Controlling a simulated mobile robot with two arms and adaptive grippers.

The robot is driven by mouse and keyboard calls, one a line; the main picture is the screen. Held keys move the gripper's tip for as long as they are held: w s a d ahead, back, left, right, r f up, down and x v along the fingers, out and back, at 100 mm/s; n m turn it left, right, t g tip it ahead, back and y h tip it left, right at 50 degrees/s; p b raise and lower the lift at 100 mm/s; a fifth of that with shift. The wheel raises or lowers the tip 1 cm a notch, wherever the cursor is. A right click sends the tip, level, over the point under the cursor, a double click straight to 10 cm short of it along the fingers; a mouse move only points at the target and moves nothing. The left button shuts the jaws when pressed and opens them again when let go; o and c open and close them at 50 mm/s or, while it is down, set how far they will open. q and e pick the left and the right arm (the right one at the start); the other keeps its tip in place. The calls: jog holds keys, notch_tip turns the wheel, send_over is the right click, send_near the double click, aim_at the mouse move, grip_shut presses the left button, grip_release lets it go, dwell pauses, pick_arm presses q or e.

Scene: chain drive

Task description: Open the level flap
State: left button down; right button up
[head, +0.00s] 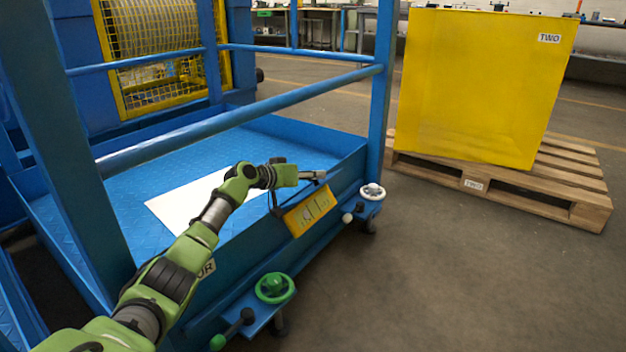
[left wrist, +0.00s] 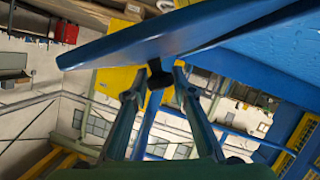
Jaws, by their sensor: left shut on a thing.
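A yellow plate with small dark markings (head: 311,208), which may be the level flap, sits tilted on the outer side of the blue platform. My left gripper (head: 318,176) is just above it at the platform's edge. In the left wrist view, the fingers of my left gripper (left wrist: 158,92) are closed around a small dark knob-like piece (left wrist: 158,75). This piece meets the edge of a blue plate (left wrist: 150,42). I cannot tell how the knob joins the yellow plate. My right gripper is not in view.
A blue rail (head: 240,118) crosses above the platform (head: 140,170). A white sheet (head: 190,200) lies on its floor. A white handwheel (head: 372,192) and a green handwheel (head: 274,288) stick out from its side. A yellow box (head: 485,85) stands on a pallet (head: 500,185). The floor at right is clear.

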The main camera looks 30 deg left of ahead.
pick_arm(q)
jog(key=shift+a+f, duration=0.15)
jog(key=shift+a, duration=0.2)
jog(key=c, duration=2)
grip_release()
jog(key=shift+o, duration=1.2)
jog(key=shift+f, duration=0.15)
jog(key=shift+d, duration=0.15)
jog(key=shift+r, duration=0.25)
notch_tip(320, 180, up, 10)
jog(key=shift+f, duration=0.15)
